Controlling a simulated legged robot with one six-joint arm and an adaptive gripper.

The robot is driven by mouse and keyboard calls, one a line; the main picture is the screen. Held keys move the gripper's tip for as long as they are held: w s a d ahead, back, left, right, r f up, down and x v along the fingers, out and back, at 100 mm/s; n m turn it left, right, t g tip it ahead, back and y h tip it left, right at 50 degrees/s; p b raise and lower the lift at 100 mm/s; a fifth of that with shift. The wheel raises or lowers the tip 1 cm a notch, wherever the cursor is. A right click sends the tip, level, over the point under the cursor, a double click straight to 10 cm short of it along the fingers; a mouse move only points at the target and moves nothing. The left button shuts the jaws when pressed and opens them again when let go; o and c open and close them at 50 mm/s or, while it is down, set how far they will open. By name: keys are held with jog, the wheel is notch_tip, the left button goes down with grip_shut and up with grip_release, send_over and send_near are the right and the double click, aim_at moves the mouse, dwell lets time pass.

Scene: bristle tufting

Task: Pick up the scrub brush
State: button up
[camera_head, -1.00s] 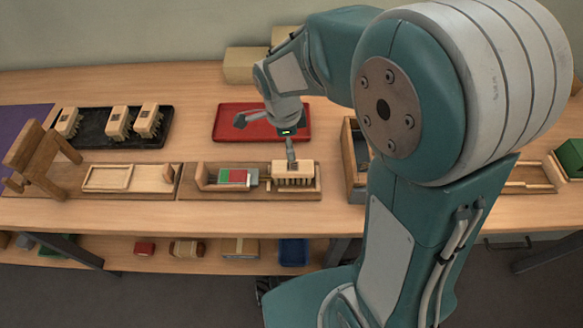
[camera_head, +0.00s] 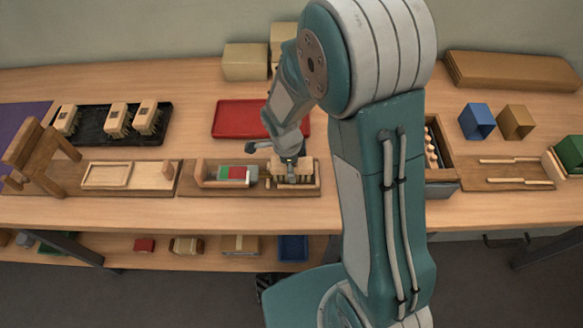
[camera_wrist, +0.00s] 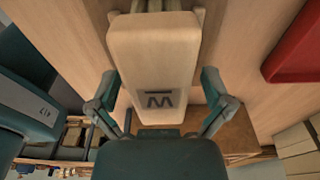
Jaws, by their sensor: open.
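The scrub brush is a pale wooden block with bristles below. In the head view the scrub brush (camera_head: 303,168) stands bristles down at the right end of a wooden fixture (camera_head: 225,190). In the wrist view the scrub brush (camera_wrist: 152,65) fills the upper middle, with a dark mark on its top face. My gripper (camera_wrist: 160,100) is open, with one finger on each side of the near end of the block. It also shows over the brush in the head view (camera_head: 288,168) and partly hides it. I cannot tell whether the fingers touch the wood.
A red tray (camera_head: 238,119) lies just behind the fixture. A red and green block (camera_head: 233,173) sits left of the brush in the same fixture. A black tray (camera_head: 92,136) holds more brushes at the left. A wooden box (camera_head: 440,172) stands to the right.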

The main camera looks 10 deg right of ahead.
jog(key=shift+f, duration=0.15)
jog(key=c, duration=1.3)
